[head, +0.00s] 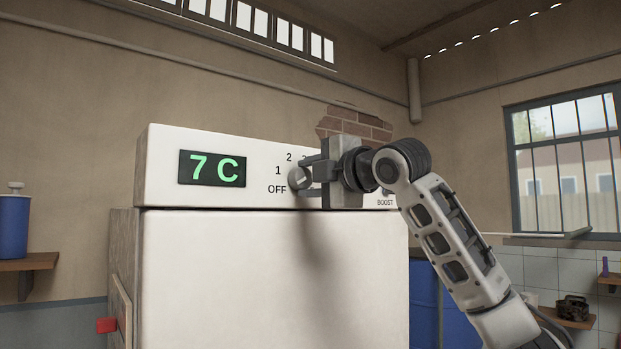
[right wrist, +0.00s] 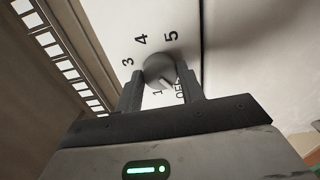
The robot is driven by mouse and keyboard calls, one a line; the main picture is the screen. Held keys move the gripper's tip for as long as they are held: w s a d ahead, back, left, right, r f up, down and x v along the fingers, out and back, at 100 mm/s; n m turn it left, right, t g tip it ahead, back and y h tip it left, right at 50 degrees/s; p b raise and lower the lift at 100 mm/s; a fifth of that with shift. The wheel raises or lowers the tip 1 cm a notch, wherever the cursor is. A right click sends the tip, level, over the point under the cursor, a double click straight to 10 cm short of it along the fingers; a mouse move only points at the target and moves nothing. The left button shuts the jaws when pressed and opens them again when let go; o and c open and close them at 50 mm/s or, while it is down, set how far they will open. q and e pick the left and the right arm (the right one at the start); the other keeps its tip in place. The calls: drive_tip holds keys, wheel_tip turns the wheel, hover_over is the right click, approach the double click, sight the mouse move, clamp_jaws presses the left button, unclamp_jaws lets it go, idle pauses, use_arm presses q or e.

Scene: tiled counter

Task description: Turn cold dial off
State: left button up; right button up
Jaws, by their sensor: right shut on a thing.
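The cold dial (head: 296,179) is a round grey knob on the white front panel of the cold unit (head: 165,150). It also shows in the right wrist view (right wrist: 156,67). My right gripper (head: 303,177) is shut on the dial, with one finger on each side of it, as the right wrist view (right wrist: 160,80) shows. The dial's light pointer line lies toward the gap between the marks 1 and OFF; its exact setting is hard to tell. The fingers hide part of the scale. The green display (head: 212,169) reads 7 C. My left gripper is not in view.
A BOOST label (head: 385,203) sits right of the dial on the panel. A blue container (head: 14,226) stands on a shelf at the left. A barred window (head: 567,160) and small wall shelves are at the right. The space before the unit's lower front is clear.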

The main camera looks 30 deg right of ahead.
drive_tip(key=o, duration=1)
drive_tip(key=shift+c, duration=0.2)
drive_tip(key=shift+s, duration=0.3)
use_arm(q)
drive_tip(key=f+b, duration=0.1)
drive_tip(key=b, duration=0.3)
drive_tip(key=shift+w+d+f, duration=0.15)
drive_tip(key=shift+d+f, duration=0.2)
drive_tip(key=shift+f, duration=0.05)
use_arm(e)
drive_tip(key=s+d, duration=0.1)
drive_tip(key=s, duration=1.4)
drive_tip(key=shift+s, duration=0.2)
drive_tip(key=shift+d, duration=0.15)
